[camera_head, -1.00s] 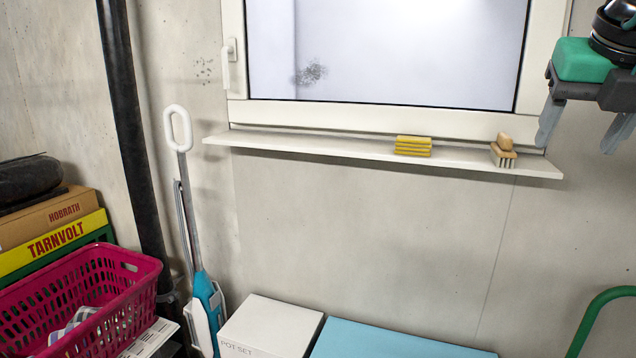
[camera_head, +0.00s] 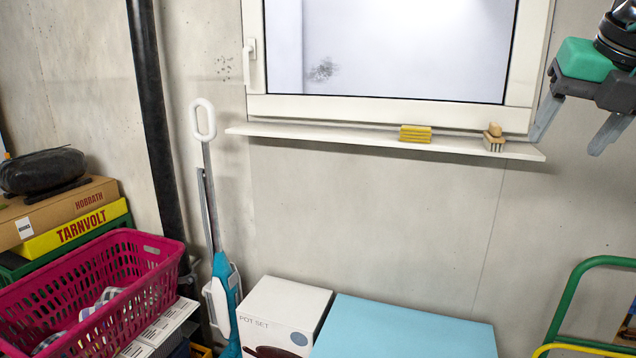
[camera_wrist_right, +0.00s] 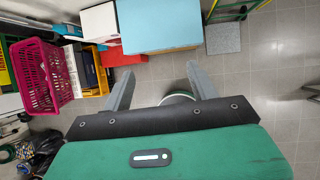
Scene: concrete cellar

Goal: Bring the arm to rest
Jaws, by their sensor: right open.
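My right gripper (camera_head: 572,132) is at the upper right of the head view, in front of the wall by the window's right side. Its two grey fingers are spread and hold nothing. In the right wrist view the same gripper (camera_wrist_right: 161,92) is open, with floor tiles and boxes showing past its fingers. My left gripper is not in view.
A window sill (camera_head: 340,139) bears a yellow sponge stack (camera_head: 415,134) and a brush (camera_head: 494,138). Below stand a pot set box (camera_head: 284,305), a blue box (camera_head: 400,330), a pink basket (camera_head: 150,285) and a steam mop (camera_head: 222,290). A green rail (camera_head: 575,285) stands right.

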